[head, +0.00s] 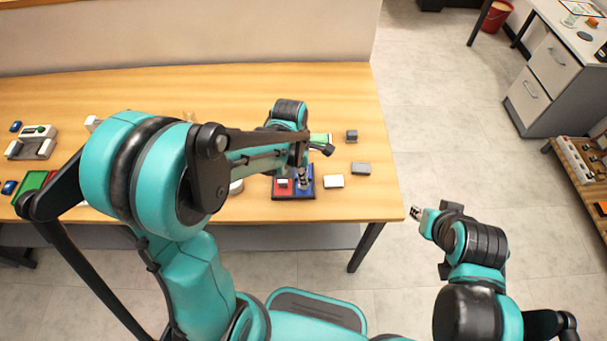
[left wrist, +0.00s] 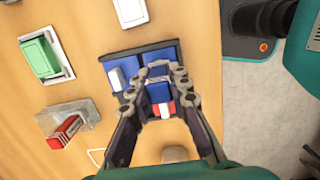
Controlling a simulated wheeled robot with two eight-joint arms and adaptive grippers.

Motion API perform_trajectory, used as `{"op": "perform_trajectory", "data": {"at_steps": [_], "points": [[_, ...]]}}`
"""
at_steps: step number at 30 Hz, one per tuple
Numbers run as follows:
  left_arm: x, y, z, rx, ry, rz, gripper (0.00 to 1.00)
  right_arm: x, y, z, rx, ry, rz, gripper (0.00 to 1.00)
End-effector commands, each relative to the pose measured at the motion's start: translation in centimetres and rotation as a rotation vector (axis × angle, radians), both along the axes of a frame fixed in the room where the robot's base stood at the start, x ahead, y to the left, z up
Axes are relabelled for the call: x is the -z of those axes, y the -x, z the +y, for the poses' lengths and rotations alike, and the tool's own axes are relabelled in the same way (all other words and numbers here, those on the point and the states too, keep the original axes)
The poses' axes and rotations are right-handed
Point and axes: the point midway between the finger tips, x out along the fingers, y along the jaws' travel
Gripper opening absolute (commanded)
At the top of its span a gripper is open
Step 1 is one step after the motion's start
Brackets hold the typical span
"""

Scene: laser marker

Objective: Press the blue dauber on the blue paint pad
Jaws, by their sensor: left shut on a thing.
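My left gripper (head: 303,181) is over the blue side, shut on what seems to be the blue dauber (left wrist: 159,92). The left wrist view shows the fingertips (left wrist: 160,78) over the tray (left wrist: 175,44). The fingers hide most of the dauber, so contact with the pad cannot be judged. My right gripper (head: 422,216) is off the table's right end; its jaws are too small to read.
A white block (head: 333,181) and grey blocks (head: 361,168) lie right of the tray. A green-topped item (left wrist: 40,57) and a red-and-grey item (left wrist: 66,130) are behind it.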

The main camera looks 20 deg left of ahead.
Motion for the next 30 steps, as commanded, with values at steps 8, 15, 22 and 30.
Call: {"op": "perform_trajectory", "data": {"at_steps": [8, 15, 22, 30], "points": [[0.2, 0.0, 0.0, 0.000, 0.000, 0.000, 0.00, 0.2, 0.0, 0.0, 0.000, 0.000, 0.000, 0.32], [0.5, 0.0, 0.0, 0.000, 0.000, 0.000, 0.00, 0.5, 0.0, 0.0, 0.000, 0.000, 0.000, 0.32], [0.8, 0.0, 0.0, 0.000, 0.000, 0.000, 0.00, 0.7, 0.0, 0.0, 0.000, 0.000, 0.000, 0.32], [1.0, 0.0, 0.0, 0.000, 0.000, 0.000, 0.00, 0.9, 0.0, 0.0, 0.000, 0.000, 0.000, 0.32]]}}
